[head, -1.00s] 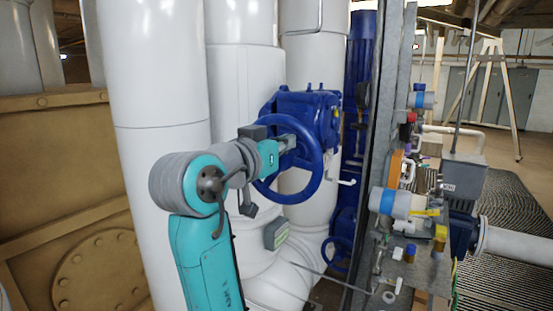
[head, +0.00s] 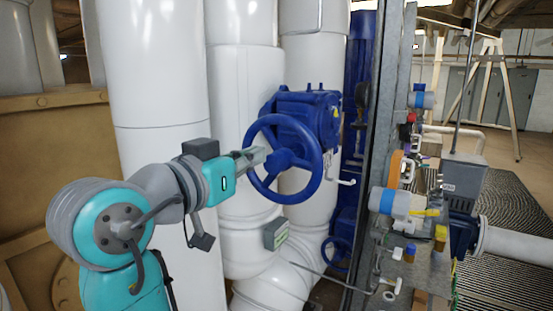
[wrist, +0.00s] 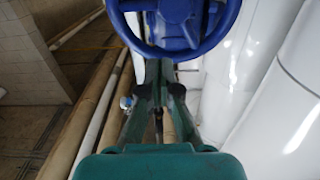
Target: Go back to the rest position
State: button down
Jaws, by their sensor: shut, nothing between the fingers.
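My gripper (head: 255,157) is at the end of my teal and grey arm, just left of the large blue handwheel (head: 287,158) in the head view. Its fingers are together with nothing between them. In the wrist view my gripper (wrist: 160,85) points toward the lower rim of the blue handwheel (wrist: 180,48), whose top is cut off by the frame. The fingertips look close to the rim; I cannot tell whether they touch it.
Thick white pipes (head: 160,90) stand behind my arm. A blue gearbox (head: 307,112) carries the wheel. A grey metal post (head: 388,120) and a panel of valves and gauges (head: 400,205) stand to the right. A brown tank wall (head: 50,140) is at the left. A smaller blue wheel (head: 336,254) is low down.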

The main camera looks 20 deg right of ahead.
jog(key=shift+s+a, duration=0.45)
jog(key=shift+a, duration=0.1)
